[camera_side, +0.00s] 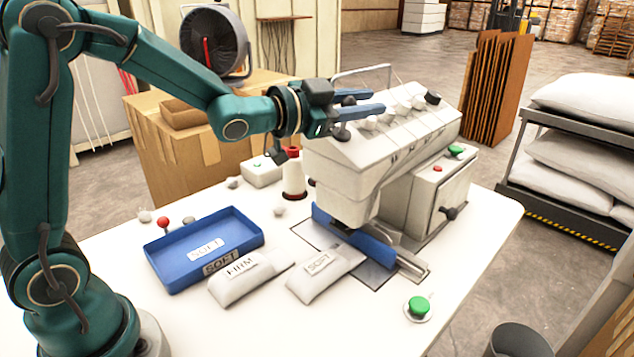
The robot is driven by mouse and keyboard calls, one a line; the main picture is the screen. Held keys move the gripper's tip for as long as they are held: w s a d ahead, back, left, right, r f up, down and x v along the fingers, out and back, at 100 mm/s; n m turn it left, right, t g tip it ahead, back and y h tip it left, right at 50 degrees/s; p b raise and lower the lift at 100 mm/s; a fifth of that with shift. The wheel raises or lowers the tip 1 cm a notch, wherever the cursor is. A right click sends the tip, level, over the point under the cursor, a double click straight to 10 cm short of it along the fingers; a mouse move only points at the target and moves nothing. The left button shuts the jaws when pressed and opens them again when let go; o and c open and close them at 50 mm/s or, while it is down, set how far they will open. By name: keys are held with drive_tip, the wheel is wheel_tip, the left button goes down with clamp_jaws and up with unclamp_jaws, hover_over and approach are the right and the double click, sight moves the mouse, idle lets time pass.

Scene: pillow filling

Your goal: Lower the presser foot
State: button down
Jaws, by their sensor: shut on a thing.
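The white sewing machine (350,165) stands at the right of the white table, with its head over a dark plate and a blue guide (365,245). My gripper (376,102) is at the left end of the machine's top, its blue fingers pointing right. It is shut on a small dark knob (349,100) between the fingers; the fingers hide part of it. A second dark round part (342,132) shows just below the fingers. The presser foot is under the head, mostly hidden by the blue guide, so I cannot tell its height.
A blue tray (160,262) marked SOFT and two small pillows, FIRM (240,283) and SOFT (322,275), lie in front of the machine. A thread cone (293,177) stands beside the head. A green button (418,307) is near the front right.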

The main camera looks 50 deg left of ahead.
drive_tip(key=shift+d+f+m+g+y, duration=0.1)
drive_tip(key=shift+d+f+m+y, duration=0.2)
drive_tip(key=shift+m, duration=0.45)
drive_tip(key=shift+d+f+m+g+y, duration=0.15)
drive_tip(key=shift+d+m, duration=0.25)
drive_tip(key=shift+m, duration=0.3)
drive_tip(key=shift+d+f+m+g+y, duration=0.1)
drive_tip(key=shift+d+f+m, duration=0.2)
drive_tip(key=shift+m, duration=0.45)
drive_tip(key=shift+d, duration=0.1)
drive_tip(key=c, duration=0.6)
unclamp_jaws()
drive_tip(key=shift+c, duration=0.2)
drive_tip(key=shift+s+a+r, duration=0.1)
drive_tip(key=shift+s+r, duration=0.05)
drive_tip(key=shift+s, duration=0.7)
drive_tip(key=shift+s+a+r, duration=0.15)
drive_tip(key=shift+s, duration=0.65)
drive_tip(key=shift+s+a+r, duration=0.1)
drive_tip(key=shift+s+r, duration=0.05)
drive_tip(key=shift+s, duration=0.7)
